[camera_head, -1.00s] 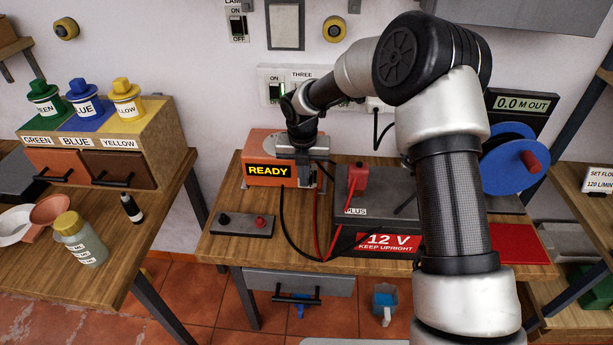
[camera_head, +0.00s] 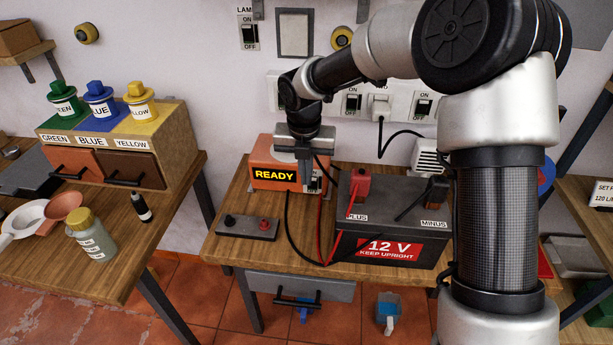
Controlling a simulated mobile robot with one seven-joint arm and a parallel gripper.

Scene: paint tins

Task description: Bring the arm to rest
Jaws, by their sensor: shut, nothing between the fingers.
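My arm rises at the right of the head view, bends at the top and reaches left over the middle table. My gripper (camera_head: 309,186) points down at the right side of the orange box with the READY display (camera_head: 274,174). Its fingers are shut with nothing seen between them. They overlap the box's right end in the picture; I cannot tell whether they touch it. Part of the box's right side is hidden behind the gripper.
A 12 V battery (camera_head: 388,248) with red and black leads stands right of the gripper. A terminal block (camera_head: 247,226) lies front left. Left are green, blue and yellow paint tins (camera_head: 140,104) on a drawer unit (camera_head: 170,150). Wall switches (camera_head: 352,100) are behind.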

